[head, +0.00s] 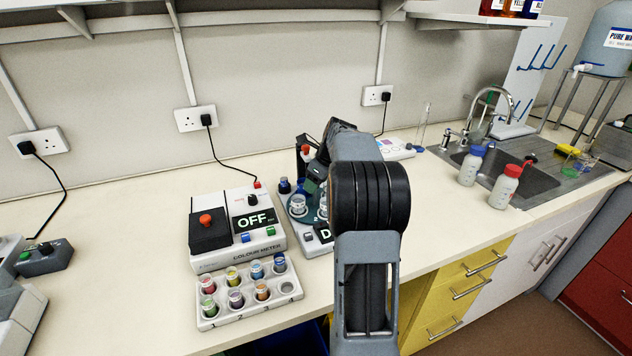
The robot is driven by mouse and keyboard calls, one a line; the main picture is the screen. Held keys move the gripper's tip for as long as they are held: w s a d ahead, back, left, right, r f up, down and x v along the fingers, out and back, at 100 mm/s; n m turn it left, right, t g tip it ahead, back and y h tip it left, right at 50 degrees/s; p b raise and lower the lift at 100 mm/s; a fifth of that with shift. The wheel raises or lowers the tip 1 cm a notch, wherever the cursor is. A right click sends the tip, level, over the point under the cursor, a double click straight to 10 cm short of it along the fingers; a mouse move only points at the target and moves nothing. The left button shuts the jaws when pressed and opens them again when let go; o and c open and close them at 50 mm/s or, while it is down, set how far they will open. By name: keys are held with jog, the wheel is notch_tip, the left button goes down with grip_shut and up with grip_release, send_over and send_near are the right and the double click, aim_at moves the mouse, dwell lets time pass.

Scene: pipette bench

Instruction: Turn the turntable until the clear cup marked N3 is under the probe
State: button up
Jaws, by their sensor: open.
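The turntable (287,212) stands on the bench just right of the colour meter, largely hidden behind my arm. A clear cup (298,206) sits on its left side, and part of another shows at the edge of my arm. I cannot read any cup mark, so I cannot tell which is N3. A dark upright post with a red top (304,150) stands behind the turntable; the probe's tip is not clearly visible. My gripper (318,172) is open above the turntable, mostly hidden by my own arm. I cannot see whether it touches anything.
The colour meter (236,225), reading OFF, stands left of the turntable. A white rack (250,305) of several coloured vials lies in front. Two white bottles (470,166) stand by the sink (530,175) at right.

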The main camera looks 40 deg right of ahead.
jog(key=shift+c, duration=0.3)
grip_shut()
dwell(0.3)
